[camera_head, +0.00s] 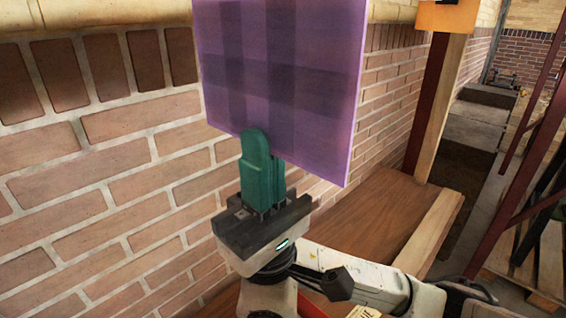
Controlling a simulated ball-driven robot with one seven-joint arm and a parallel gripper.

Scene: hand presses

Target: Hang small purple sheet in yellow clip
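A flat, translucent purple sheet (310,85) with darker checked bands stands upright in the upper middle of the head view. Its top is cut off by the frame. My gripper (264,150), with teal fingers, is below it and shut on its lower edge: one finger is in front of the sheet, and the other goes behind it. An orange-yellow block (447,15) with a dark spot shows at the top right, apart from the sheet and cut off by the frame. I cannot tell whether it is the yellow clip.
A brick wall (120,175) runs along the left and behind the sheet. A wooden bench top (365,225) lies to the right below. A wooden post (436,110) stands under the orange-yellow block. Dark red metal bars (515,195) stand at the far right.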

